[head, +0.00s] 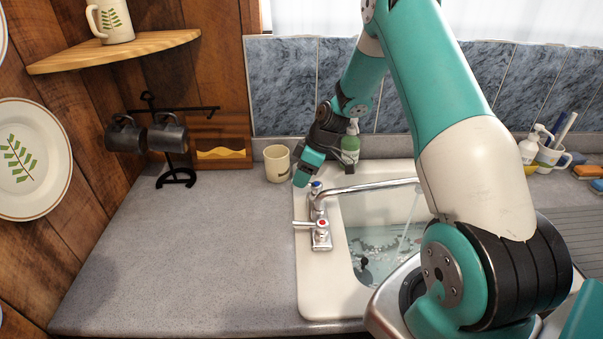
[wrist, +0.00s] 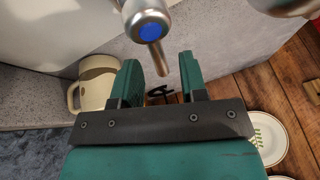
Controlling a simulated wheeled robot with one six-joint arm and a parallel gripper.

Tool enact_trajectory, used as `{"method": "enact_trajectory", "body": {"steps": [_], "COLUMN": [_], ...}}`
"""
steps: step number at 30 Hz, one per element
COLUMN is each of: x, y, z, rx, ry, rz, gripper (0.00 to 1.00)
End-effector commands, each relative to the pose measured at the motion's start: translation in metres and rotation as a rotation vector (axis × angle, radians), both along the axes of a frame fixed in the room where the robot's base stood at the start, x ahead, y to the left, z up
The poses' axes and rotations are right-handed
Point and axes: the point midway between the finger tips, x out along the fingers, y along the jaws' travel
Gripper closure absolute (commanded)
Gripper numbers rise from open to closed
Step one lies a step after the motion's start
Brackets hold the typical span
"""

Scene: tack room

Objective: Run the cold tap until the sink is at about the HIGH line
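The cold tap handle (head: 316,186) has a blue cap; it shows close up in the wrist view (wrist: 150,29). Its short lever points in between my fingers. My gripper (wrist: 161,66) is open around the lever's end, with a gap visible on both sides. In the head view my gripper (head: 304,172) is just behind the cold handle. The hot handle (head: 321,226) has a red cap. A thin stream of water (head: 405,232) falls from the spout (head: 375,186) into the white sink (head: 322,285). Rippled water lies in the basin. I cannot make out the HIGH line; my arm hides the sink's right side.
A cream mug (head: 278,164) stands left of my gripper and shows in the wrist view (wrist: 98,84). A black mug stand (head: 176,178) is further left. The counter (head: 190,250) left of the sink is clear.

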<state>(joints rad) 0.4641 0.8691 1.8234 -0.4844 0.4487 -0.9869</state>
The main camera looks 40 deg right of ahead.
Motion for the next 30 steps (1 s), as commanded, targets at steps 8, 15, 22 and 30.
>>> {"method": "enact_trajectory", "body": {"steps": [8,15,22,30], "x": [0.0011,0.0010,0.0010,-0.0047], "y": [0.0031,0.0028,0.0027,0.0086], "z": [-0.0072,-0.0069,-0.0072,-0.0105], "rx": [0.000,0.000,0.000,-0.001], "ry": [-0.001,-0.001,-0.001,-0.002], "rz": [-0.001,-0.001,0.002,0.207], "gripper": [0.61,0.88,1.00,1.00]}}
